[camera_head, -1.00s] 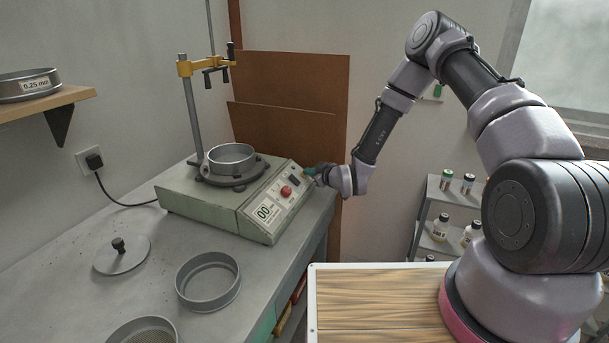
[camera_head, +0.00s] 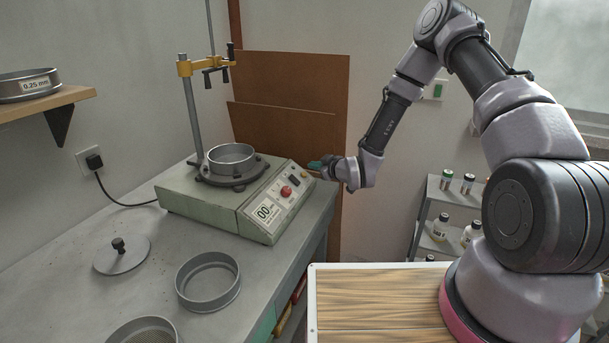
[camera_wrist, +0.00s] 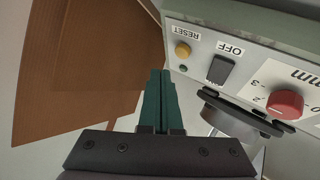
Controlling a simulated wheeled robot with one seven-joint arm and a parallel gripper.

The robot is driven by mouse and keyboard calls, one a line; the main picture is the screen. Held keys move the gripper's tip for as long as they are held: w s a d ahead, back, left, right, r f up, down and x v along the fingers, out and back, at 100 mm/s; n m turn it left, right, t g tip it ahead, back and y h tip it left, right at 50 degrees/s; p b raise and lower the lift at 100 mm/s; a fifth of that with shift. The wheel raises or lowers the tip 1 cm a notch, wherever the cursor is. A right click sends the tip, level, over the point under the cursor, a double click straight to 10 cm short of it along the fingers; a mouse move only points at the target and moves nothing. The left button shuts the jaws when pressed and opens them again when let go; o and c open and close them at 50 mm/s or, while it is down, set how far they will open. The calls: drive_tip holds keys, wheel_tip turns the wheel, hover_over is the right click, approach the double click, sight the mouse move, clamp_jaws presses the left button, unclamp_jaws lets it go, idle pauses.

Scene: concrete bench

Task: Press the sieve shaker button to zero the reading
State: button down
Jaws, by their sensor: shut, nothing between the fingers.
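The sieve shaker (camera_head: 205,208) is a pale green box on the bench, with a metal sieve (camera_head: 231,157) on top. The wrist view shows the panel upside down, with a yellow-orange button (camera_wrist: 183,50) beside the word RESET, a small dark green dot, a black OFF switch (camera_wrist: 221,69) and the red knob (camera_wrist: 285,104). My gripper (camera_head: 314,165) is shut and empty at the panel's far right end. Its teal fingers (camera_wrist: 160,74) appear beside the button, apart from it.
A lid (camera_head: 122,256) and loose sieve rings (camera_head: 208,281) lie on the bench (camera_head: 62,288). A clamp stand (camera_head: 195,110) rises behind the shaker. Brown boards (camera_head: 290,85) lean on the wall behind my gripper. Bottles stand on a shelf (camera_head: 436,190) at right.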

drive_tip(key=r, duration=0.1)
drive_tip(key=d+r, duration=0.1)
drive_tip(key=shift+s+d+r, duration=0.3)
drive_tip(key=shift+s+r, duration=0.05)
idle(0.4)
drive_tip(key=s+d+r+m+g+h, duration=0.1)
drive_tip(key=s+d+r+m+h, duration=0.1)
drive_tip(key=d+r, duration=0.45)
drive_tip(key=s+d+r+m+g+h, duration=0.1)
drive_tip(key=s+d+r+m+h, duration=0.2)
drive_tip(key=r, duration=0.7)
drive_tip(key=s+d+r+m+h, duration=0.1)
drive_tip(key=s+d+r, duration=0.1)
drive_tip(key=d+r, duration=0.55)
drive_tip(key=s+d+r+m+g, duration=0.1)
drive_tip(key=s+r+m, duration=0.3)
drive_tip(key=s, duration=0.9)
drive_tip(key=s+d+r+m+g, duration=0.1)
drive_tip(key=s+r+m, duration=0.3)
drive_tip(key=s+r, duration=0.5)
drive_tip(key=s+d, duration=0.1)
drive_tip(key=s, duration=0.4)
drive_tip(key=shift+d+m+g, duration=0.4)
